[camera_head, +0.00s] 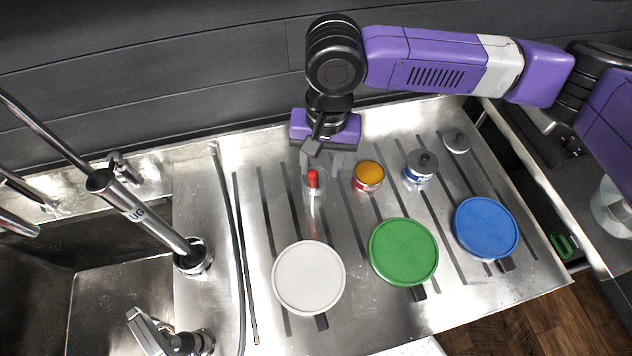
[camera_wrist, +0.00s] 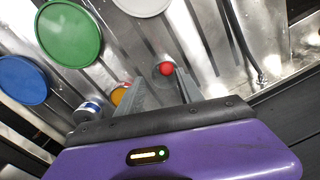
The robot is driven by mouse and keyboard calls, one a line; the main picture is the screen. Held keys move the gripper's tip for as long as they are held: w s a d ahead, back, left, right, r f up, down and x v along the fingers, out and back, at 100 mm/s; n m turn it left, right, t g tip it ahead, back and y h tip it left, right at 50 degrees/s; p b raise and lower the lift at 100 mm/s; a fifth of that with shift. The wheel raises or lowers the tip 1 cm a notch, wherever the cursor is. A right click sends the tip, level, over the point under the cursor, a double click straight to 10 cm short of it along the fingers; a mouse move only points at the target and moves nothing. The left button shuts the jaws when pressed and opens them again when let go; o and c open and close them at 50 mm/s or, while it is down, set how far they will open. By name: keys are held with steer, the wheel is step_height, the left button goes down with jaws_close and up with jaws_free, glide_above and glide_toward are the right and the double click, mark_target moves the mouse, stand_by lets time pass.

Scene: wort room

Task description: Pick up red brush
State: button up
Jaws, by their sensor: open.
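The red brush (camera_head: 313,179) stands upright in a small clear cup on the metal counter, its red end up, in the head view. In the wrist view its red tip (camera_wrist: 166,69) shows just beyond the fingers, roughly between them in the picture. My gripper (camera_head: 325,160) is open and empty, above and slightly behind the brush. Its two fingers (camera_wrist: 165,92) point toward the brush and seem apart from it. The lower part of the brush is hard to make out.
An orange-topped tin (camera_head: 368,175) stands close to the right of the brush. A blue-and-white tin (camera_head: 420,166) and a small metal pot (camera_head: 456,141) stand farther right. White (camera_head: 309,278), green (camera_head: 403,252) and blue (camera_head: 486,228) discs lie in front. A sink (camera_head: 115,285) is at left.

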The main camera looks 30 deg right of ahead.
mark_target(314, 184)
steer(key=shift+a+f+p, duration=0.15)
steer(key=shift+f+p, duration=0.1)
steer(key=shift+f, duration=0.95)
steer(key=shift+a+f+p, duration=0.1)
steer(key=shift+f+p, duration=0.15)
steer(key=shift+f, duration=0.9)
jaws_close()
